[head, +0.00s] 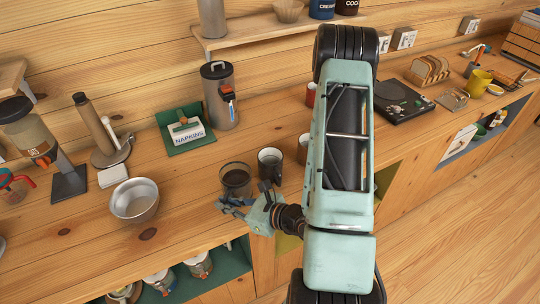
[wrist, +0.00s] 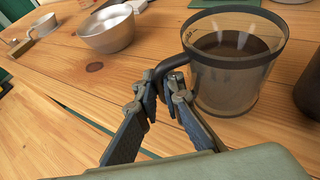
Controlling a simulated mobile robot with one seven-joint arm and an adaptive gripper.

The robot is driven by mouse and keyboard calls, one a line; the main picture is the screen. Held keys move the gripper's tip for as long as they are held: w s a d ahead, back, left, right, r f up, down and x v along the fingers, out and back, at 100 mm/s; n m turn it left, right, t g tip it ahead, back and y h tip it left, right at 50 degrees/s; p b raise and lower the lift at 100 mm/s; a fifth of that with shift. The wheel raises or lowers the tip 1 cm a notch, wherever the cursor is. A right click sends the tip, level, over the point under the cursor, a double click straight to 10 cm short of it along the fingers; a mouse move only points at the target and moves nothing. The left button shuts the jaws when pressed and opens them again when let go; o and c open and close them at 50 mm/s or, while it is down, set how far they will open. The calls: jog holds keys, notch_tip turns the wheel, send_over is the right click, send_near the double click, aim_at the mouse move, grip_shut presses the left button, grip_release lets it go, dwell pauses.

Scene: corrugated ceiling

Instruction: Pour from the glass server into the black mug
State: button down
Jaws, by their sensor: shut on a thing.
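The glass server (head: 236,179) is a clear cup-shaped vessel with a dark rim band and dark liquid inside. It stands upright on the wooden counter. In the wrist view the server (wrist: 232,85) is just right of my gripper (wrist: 166,86), whose fingers are shut on its dark handle (wrist: 172,66). In the head view my gripper (head: 232,203) is at the server's near side. The black mug (head: 270,165) stands just right of the server, apart from it. Only the dark side of the mug (wrist: 311,88) shows at the wrist view's right edge.
A metal bowl (head: 135,202) stands left of the server. A napkin holder (head: 186,132) and a tall steel canister (head: 220,98) are behind. Another mug (head: 303,150) is right of the black mug, partly hidden by my arm. The counter's front edge is close to my gripper.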

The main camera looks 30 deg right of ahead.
aim_at(230, 192)
jog(key=shift+w+d+r+b, duration=0.1)
jog(key=shift+d+r+b, duration=0.1)
jog(key=shift+b, duration=0.15)
jog(key=d+r+m+y+b, duration=0.1)
jog(key=b, duration=0.2)
jog(key=shift+w+r, duration=0.1)
jog(key=shift+w+d+r+m+y+b, duration=0.1)
jog(key=shift+d+r+m+y+b, duration=0.25)
jog(key=shift+r+m+b, duration=0.35)
jog(key=shift+w+d+f+b, duration=0.15)
jog(key=shift+d+b, duration=0.05)
jog(key=shift+b, duration=0.9)
jog(key=b, duration=0.2)
jog(key=r+b, duration=0.1)
jog(key=b, duration=0.1)
jog(key=shift+d+y, duration=0.2)
jog(key=shift+y, duration=0.05)
jog(key=shift+w+d+r+b, duration=0.1)
jog(key=shift+d+r+b, duration=0.1)
jog(key=shift+r+b, duration=0.25)
jog(key=shift+d+r+m+y+p, duration=0.15)
jog(key=shift+r+m+p, duration=0.1)
jog(key=shift+r, duration=0.3)
jog(key=shift+d+r+m+y+p, duration=0.15)
jog(key=shift+r+m, duration=0.1)
jog(key=shift+r, duration=0.25)
jog(key=shift+d+r, duration=0.1)
jog(key=shift+r, duration=0.1)
